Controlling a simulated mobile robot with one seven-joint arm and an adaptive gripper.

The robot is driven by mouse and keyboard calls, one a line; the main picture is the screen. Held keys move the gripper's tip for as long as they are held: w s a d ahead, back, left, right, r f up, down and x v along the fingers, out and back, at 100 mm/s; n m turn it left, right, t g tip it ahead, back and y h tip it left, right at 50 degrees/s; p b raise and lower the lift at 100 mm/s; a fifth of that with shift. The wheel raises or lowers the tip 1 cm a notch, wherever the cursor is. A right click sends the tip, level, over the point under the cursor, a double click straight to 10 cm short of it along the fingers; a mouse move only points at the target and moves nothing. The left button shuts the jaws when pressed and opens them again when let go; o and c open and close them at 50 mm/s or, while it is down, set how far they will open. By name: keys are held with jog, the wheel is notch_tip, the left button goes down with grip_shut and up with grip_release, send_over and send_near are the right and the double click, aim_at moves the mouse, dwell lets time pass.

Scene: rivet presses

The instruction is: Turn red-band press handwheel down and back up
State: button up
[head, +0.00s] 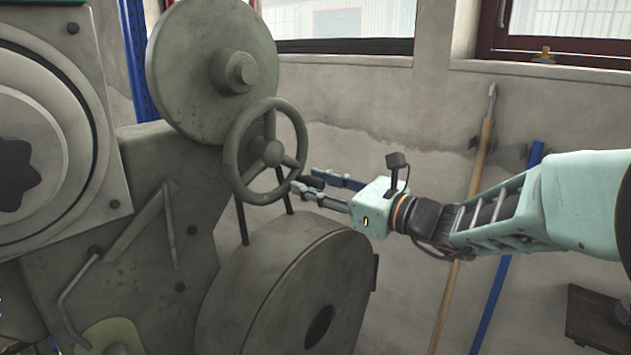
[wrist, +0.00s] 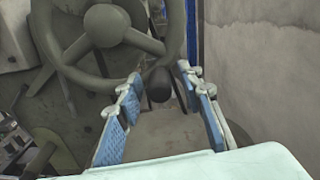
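The grey-green handwheel (head: 240,150) is on the right side of a press, in front of a large round disc. Its rim and spokes fill the upper left of the wrist view (wrist: 106,26). A dark handle knob (wrist: 158,85) sticks out from the wheel's lower right. My gripper (head: 307,180) is at the wheel's right. In the wrist view its blue-padded fingers (wrist: 159,79) stand apart on either side of the knob, with gaps visible. No red band shows clearly on this press.
A large round drum (head: 270,285) stands below the wheel, and a bent lever (head: 110,250) is at the left. A wooden pole (head: 465,210) and a blue pole (head: 505,260) lean on the wall behind my arm.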

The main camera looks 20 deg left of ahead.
jog(key=shift+w+a, duration=0.2)
jog(key=shift+a, duration=0.3)
grip_shut()
